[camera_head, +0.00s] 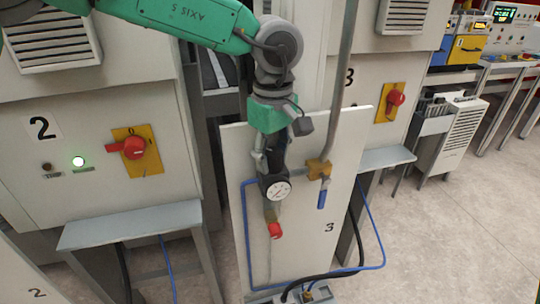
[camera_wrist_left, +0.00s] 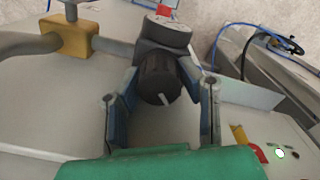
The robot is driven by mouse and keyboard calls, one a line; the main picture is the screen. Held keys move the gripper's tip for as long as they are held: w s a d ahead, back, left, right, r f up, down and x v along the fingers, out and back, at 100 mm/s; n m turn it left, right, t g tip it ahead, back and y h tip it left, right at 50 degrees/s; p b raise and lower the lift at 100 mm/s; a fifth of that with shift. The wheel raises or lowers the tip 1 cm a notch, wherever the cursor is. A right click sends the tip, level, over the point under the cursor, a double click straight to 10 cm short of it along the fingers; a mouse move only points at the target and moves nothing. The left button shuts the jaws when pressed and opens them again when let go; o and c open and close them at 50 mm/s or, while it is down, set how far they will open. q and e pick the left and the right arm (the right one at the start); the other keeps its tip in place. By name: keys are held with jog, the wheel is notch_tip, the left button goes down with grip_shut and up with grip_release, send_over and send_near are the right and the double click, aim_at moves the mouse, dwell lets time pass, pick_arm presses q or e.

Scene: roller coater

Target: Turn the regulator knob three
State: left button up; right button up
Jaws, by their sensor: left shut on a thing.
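The regulator knob three (camera_wrist_left: 158,85) is black with a white mark and sits below a round gauge in the left wrist view. The gauge (camera_head: 276,188) has a white dial and is mounted on the white panel marked 3 (camera_head: 338,200). My left gripper (camera_head: 271,163) comes down from above, just over the gauge. It also shows in the left wrist view (camera_wrist_left: 160,84), with one finger on each side of the knob, shut on it. In the head view the fingers mostly hide the knob. My right gripper is in neither view.
A brass valve (camera_head: 318,168) with a blue handle and a grey pipe is right of the gauge. A red fitting (camera_head: 275,230) is below. Cabinet 2 with a red switch (camera_head: 133,148) is left; another red switch (camera_head: 396,98) is right. Open floor lies at the right.

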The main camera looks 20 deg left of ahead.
aim_at(278, 152)
pick_arm(q)
jog(key=o, duration=0.9)
jog(key=shift+s+d, duration=0.1)
jog(key=shift+d, duration=0.1)
jog(key=shift+o, duration=1.1)
jog(key=shift+d+r, duration=0.1)
jog(key=shift+d, duration=0.2)
jog(key=r, duration=1)
jog(key=shift+a+r, duration=0.2)
jog(key=shift+r, duration=0.15)
jog(key=shift+d+r, duration=0.45)
jog(key=shift+r, duration=0.2)
jog(key=shift+a, duration=0.15)
